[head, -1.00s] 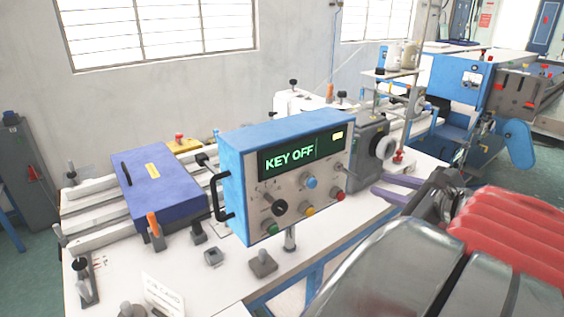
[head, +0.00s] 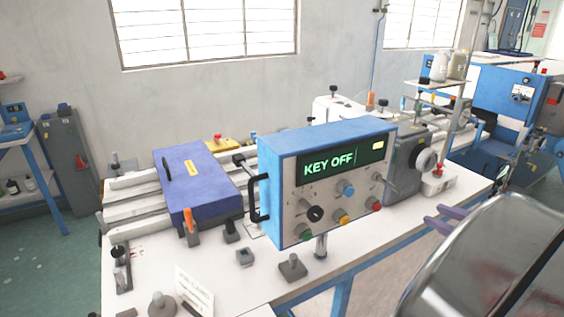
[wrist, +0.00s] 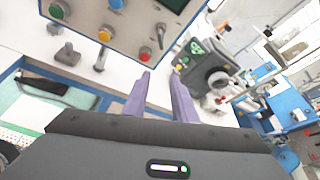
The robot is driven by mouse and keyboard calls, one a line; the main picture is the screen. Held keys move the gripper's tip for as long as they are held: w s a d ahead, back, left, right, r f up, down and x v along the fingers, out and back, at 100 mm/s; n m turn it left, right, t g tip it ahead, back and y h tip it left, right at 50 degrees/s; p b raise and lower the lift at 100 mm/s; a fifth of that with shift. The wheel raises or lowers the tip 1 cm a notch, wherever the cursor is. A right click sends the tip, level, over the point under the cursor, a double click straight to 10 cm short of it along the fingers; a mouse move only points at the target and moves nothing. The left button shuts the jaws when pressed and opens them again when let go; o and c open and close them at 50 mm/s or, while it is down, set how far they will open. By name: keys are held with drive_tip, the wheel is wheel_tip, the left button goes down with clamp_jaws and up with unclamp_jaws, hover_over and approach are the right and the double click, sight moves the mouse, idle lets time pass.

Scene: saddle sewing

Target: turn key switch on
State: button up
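The blue control box (head: 285,138) stands on a post above the white table. Its display (head: 343,165) reads "KEY OFF" in green. On its front is a black round knob (head: 315,214) with a light mark; I cannot tell for certain that it is the key switch. Around it are a blue button (head: 348,190), a yellow button (head: 342,216), a red button (head: 375,205) and a green button (head: 306,235). My gripper (head: 436,219) is open and empty, right of the box and apart from it. Its purple fingers show in the wrist view (wrist: 161,76), below the red button.
A black handle (head: 256,198) sticks out of the box's left side. A grey lever (head: 383,183) projects at its right. A grey machine with a handwheel (head: 427,161) stands behind to the right. A purple-blue block (head: 198,182) lies left. Small fixtures stand on the table (head: 220,285) in front.

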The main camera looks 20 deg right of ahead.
sight(398, 191)
drive_tip(key=n+t+y, duration=0.1)
drive_tip(key=n, duration=0.1)
drive_tip(key=n+t, duration=0.1)
drive_tip(key=n+t+y, duration=0.1)
drive_tip(key=n, duration=0.1)
drive_tip(key=shift+s+a+f+n+t+y, duration=0.1)
drive_tip(key=shift+s+a+n+t+y, duration=0.05)
drive_tip(key=shift+s+n+t+y, duration=0.2)
drive_tip(key=shift+w, duration=0.2)
drive_tip(key=w, duration=0.9)
drive_tip(key=w+a, duration=0.1)
drive_tip(key=w, duration=0.3)
drive_tip(key=shift+w, duration=0.3)
drive_tip(key=shift+c, duration=0.5)
clamp_jaws()
